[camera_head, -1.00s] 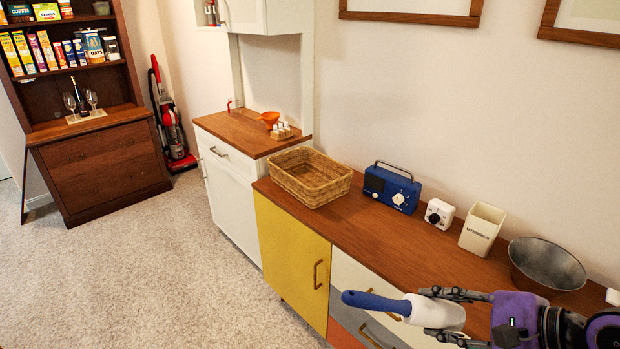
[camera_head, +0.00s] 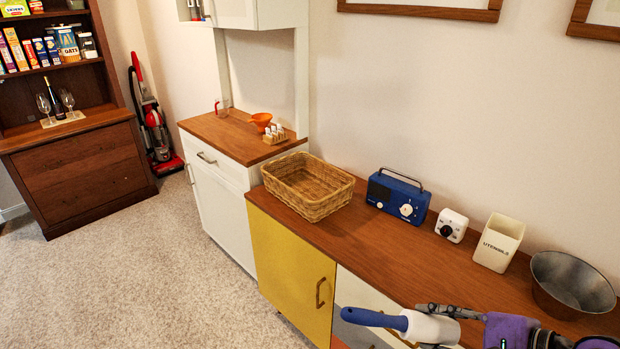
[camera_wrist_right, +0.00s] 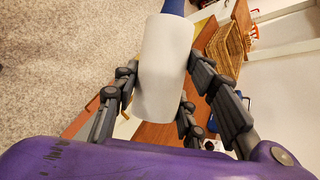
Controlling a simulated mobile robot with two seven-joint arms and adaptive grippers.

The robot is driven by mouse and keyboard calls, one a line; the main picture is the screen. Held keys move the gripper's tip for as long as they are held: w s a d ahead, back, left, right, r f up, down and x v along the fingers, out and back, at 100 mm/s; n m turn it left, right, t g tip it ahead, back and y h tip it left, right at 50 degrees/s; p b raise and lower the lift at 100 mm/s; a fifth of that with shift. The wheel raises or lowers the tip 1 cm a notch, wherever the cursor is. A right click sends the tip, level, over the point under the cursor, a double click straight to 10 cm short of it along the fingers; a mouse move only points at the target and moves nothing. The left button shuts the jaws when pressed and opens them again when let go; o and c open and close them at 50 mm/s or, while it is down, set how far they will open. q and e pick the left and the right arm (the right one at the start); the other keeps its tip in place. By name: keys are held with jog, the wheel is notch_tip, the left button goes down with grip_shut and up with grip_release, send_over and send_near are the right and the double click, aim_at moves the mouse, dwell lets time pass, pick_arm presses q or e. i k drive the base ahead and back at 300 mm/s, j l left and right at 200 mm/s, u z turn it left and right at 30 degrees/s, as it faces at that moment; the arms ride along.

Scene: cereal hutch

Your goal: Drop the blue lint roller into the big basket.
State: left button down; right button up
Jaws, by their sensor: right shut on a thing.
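The blue lint roller (camera_head: 376,318) has a blue handle and a white roll. My right gripper (camera_head: 440,327) is shut on its white roll at the lower right of the head view, with the handle pointing left. In the right wrist view the white roll of the lint roller (camera_wrist_right: 163,65) sits between the dark fingers (camera_wrist_right: 165,95). The big basket (camera_head: 330,208), a rectangular wicker one, stands on the wooden counter, farther back and to the left of the gripper. It looks empty. Part of it shows in the right wrist view (camera_wrist_right: 230,50). My left gripper is not in view.
On the counter (camera_head: 400,261) right of the basket stand a blue radio (camera_head: 398,195), a small white device (camera_head: 452,226), a utensil holder (camera_head: 498,243) and a metal bowl (camera_head: 572,285). An orange funnel (camera_head: 261,121) is on the left cabinet. Counter space before the radio is clear.

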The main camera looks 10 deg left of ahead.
aim_at(296, 187)
jog(key=i+j+z, duration=0.1)
jog(key=i+j, duration=0.2)
jog(key=i+j+z, duration=0.1)
jog(key=i+j, duration=0.55)
jog(key=i+j+z, duration=0.15)
jog(key=i+j, duration=0.15)
jog(key=j, duration=0.15)
jog(key=i+j+z, duration=0.1)
jog(key=i+j, duration=0.2)
jog(key=j, duration=0.15)
jog(key=i+j+z, duration=0.1)
jog(key=i+j, duration=0.15)
jog(key=j, duration=0.15)
jog(key=i+j+z, duration=0.1)
jog(key=i+j, duration=0.2)
jog(key=j, duration=0.15)
